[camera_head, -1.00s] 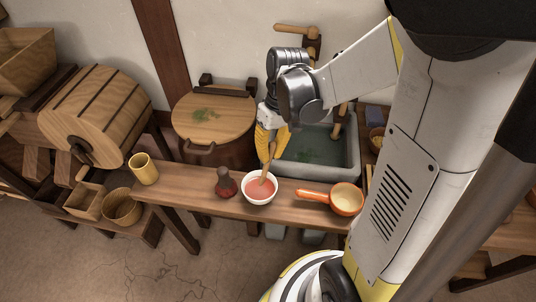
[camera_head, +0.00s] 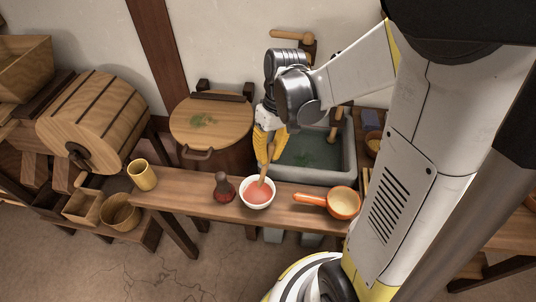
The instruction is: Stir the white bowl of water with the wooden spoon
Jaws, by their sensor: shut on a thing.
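The white bowl (camera_head: 247,201) stands on the narrow wooden bench and holds a reddish liquid. My gripper (camera_head: 267,151), with yellow fingers, is above the back of the bowl and shut on the wooden spoon (camera_head: 264,174). The spoon slants down into the bowl, and its lower end is in the liquid, so its tip is hidden.
A dark red bottle (camera_head: 223,188) stands close left of the bowl, and an orange-handled pan (camera_head: 343,202) stands to the right. A yellow cup (camera_head: 142,174) is at the bench's (camera_head: 190,204) left end. A grey stone basin (camera_head: 348,160) lies behind the bench.

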